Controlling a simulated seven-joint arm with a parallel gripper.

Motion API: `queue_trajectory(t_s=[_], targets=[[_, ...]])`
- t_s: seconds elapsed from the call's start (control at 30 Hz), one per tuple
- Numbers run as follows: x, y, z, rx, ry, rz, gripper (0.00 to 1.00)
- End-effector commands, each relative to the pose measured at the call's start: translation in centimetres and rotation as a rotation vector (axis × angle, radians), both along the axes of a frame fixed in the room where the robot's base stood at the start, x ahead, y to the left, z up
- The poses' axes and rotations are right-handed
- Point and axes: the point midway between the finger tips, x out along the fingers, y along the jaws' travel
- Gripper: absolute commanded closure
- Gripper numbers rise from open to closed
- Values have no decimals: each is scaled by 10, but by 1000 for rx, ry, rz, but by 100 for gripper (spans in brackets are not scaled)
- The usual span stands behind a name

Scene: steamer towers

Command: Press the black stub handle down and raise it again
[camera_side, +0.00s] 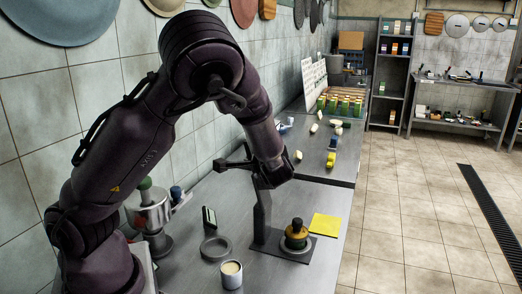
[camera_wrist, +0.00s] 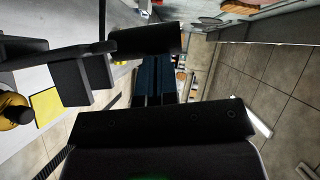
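The black stub handle (camera_wrist: 146,40) lies crosswise at my fingertips in the wrist view. It joins dark lever parts (camera_wrist: 82,80) at its left. In the side view the dark lever (camera_side: 232,163) sits at the top of an upright post (camera_side: 262,212), and my wrist hides the stub. My gripper (camera_wrist: 157,62) has its two fingers side by side with no clear gap, and they look shut. Whether they touch the stub I cannot tell. A brass piece with a black knob (camera_side: 297,236) stands on the post's base plate; it also shows in the wrist view (camera_wrist: 12,110).
A yellow sheet (camera_side: 326,225) lies right of the post. A cup (camera_side: 231,274), a grey ring (camera_side: 215,247) and a metal grinder (camera_side: 148,212) stand to the left. Small coloured items lie on the farther counter (camera_side: 318,162).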

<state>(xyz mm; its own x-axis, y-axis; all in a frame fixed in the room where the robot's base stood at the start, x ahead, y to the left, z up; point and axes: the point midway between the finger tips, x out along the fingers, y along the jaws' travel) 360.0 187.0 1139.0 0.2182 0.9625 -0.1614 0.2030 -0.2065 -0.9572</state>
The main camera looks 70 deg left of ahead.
Motion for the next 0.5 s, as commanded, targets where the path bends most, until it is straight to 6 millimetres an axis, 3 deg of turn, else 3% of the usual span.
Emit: queue_trajectory(t_s=[0.3,0.5], targets=[[-2,3,1,3,0,14,100],[14,-21,8,1,-6,5,100]])
